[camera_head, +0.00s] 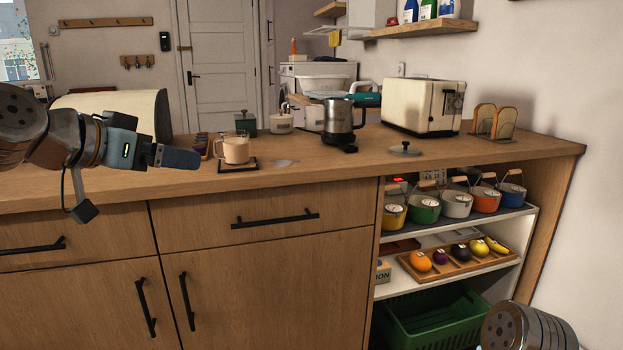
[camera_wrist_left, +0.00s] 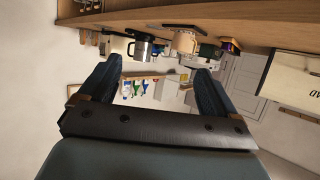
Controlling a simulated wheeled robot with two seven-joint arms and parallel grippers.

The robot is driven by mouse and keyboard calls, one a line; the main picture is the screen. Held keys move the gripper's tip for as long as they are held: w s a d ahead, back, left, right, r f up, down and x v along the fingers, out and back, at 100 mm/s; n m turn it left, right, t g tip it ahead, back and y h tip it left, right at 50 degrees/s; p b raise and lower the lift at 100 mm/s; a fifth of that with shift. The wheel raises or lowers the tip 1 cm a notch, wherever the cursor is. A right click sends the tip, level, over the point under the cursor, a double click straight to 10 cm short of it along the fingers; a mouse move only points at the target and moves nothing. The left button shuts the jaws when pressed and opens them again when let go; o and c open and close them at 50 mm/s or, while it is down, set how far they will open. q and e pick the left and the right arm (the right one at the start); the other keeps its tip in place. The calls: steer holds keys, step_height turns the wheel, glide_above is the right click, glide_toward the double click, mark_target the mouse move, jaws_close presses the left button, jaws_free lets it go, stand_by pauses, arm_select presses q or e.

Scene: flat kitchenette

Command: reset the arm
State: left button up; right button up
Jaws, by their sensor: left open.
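My left gripper (camera_head: 176,157) reaches in from the left in the head view, above the front part of the wooden counter (camera_head: 330,165). It points right, toward a tan mug (camera_head: 236,149) on a dark coaster, and is apart from it. In the left wrist view my left gripper's two blue-grey fingers (camera_wrist_left: 155,85) stand wide apart with nothing between them. That view is upside down, with the mug (camera_wrist_left: 185,42) beyond the fingers. Part of my right arm (camera_head: 527,328) shows at the bottom right of the head view; its gripper is out of the picture.
A steel kettle (camera_head: 339,118), a cream toaster (camera_head: 423,107) and a bread rack (camera_head: 493,122) stand on the counter. A cream bread box (camera_head: 110,106) is behind my left arm. Open shelves below hold several coloured pots, a fruit tray (camera_head: 455,262) and a green crate (camera_head: 428,322).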

arm_select(q)
steer(key=w+d+f+n+g, duration=0.1)
steer(key=w+f, duration=0.2)
steer(key=f, duration=0.4)
steer(key=w+f+n+g, duration=0.1)
steer(key=w+f, duration=0.3)
steer(key=f, duration=0.3)
steer(key=d+f+n+g+y, duration=0.1)
steer(key=d+f+n+g, duration=0.1)
steer(key=f, duration=1.3)
steer(key=d+f+n+g+y, duration=0.1)
steer(key=d+f+g, duration=0.1)
steer(key=f, duration=1.3)
steer(key=s+d+f+n+g, duration=0.1)
steer(key=s+d+f, duration=0.1)
steer(key=s+f, duration=0.55)
steer(key=s+d+f+g, duration=0.15)
steer(key=s+f, duration=0.25)
steer(key=f, duration=0.7)
steer(key=s+d+f+n+g, duration=0.1)
steer(key=s+d+f+g, duration=0.1)
steer(key=s+f, duration=0.6)
steer(key=s, duration=0.6)
steer(key=shift+d+n, duration=0.25)
steer(key=shift+n, duration=0.05)
steer(key=shift+f, duration=0.1)
